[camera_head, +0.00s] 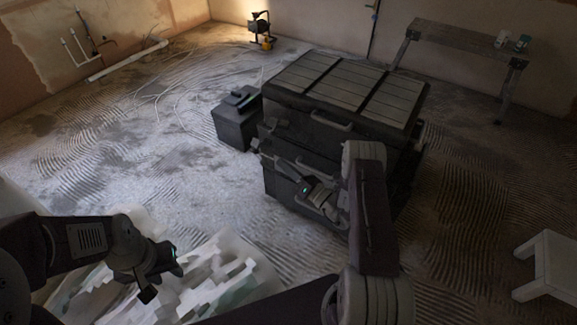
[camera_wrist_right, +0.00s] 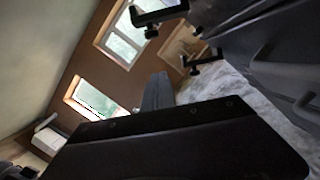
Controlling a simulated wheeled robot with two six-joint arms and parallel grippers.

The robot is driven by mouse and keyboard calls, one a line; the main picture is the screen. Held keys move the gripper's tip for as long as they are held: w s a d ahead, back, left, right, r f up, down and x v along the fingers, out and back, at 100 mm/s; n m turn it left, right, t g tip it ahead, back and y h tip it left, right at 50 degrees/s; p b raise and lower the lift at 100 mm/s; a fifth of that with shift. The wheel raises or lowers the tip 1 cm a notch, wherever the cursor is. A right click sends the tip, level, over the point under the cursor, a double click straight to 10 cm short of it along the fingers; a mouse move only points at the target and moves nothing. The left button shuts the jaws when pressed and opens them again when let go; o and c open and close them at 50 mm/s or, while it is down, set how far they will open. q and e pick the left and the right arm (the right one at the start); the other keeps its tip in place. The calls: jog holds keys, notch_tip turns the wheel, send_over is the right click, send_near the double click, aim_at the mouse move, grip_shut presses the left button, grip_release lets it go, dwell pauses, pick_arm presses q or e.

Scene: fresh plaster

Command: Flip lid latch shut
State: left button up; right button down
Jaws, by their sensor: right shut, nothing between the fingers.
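The dark chest (camera_head: 345,125) with a slatted lid (camera_head: 345,85) stands in the middle of the head view, its lid down. A handle (camera_head: 331,121) shows on its front. The lid latch cannot be picked out in the shade. My right gripper (camera_head: 294,175) is shut and empty at the chest's front, below the lid edge; whether it touches the chest is unclear. In the right wrist view a dark riveted panel (camera_wrist_right: 180,145) fills the bottom. My left gripper (camera_head: 164,281) is open and empty, well left of the chest, above a pale smeared surface.
A small dark box (camera_head: 238,120) stands close to the chest's left. A bench (camera_head: 465,42) stands at the back right, a work light (camera_head: 261,28) at the back, and a pale stool (camera_head: 550,265) at right. The floor left of the chest is largely clear.

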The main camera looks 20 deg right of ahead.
aim_at(278, 127)
jog(key=w+r+b, duration=0.2)
jog(key=w+r, duration=0.2)
jog(key=w, duration=0.2)
jog(key=shift+w+a+b, duration=0.35)
jog(key=shift+b, duration=0.05)
jog(key=shift+r, duration=0.15)
